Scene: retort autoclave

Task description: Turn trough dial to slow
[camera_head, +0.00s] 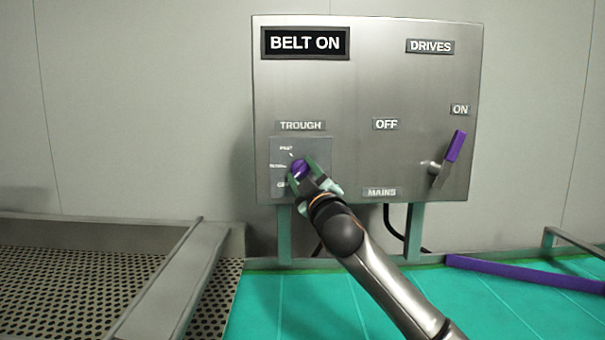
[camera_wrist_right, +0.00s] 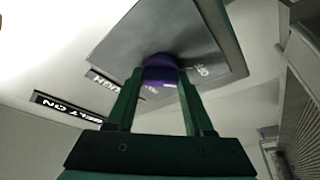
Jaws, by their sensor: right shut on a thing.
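The trough dial (camera_head: 299,168) is a purple knob on a grey plate (camera_head: 316,150) under the TROUGH label (camera_head: 300,126), at the lower left of the steel panel. My right gripper (camera_head: 303,172) is shut on the dial, with a green finger on each side of it. In the right wrist view the purple dial (camera_wrist_right: 160,72) sits between the two fingertips (camera_wrist_right: 160,88). Position words show at the left of the dial, too small to read surely. My fingers hide part of the dial, and I cannot tell its exact setting. My left gripper is not in view.
The panel (camera_head: 360,90) has a BELT ON display (camera_head: 305,43) and a DRIVES label (camera_head: 430,46). A purple-handled mains lever (camera_head: 454,147) points up near ON at the right. A perforated metal bed (camera_head: 60,285) lies lower left, and a green surface (camera_head: 290,305) lies below.

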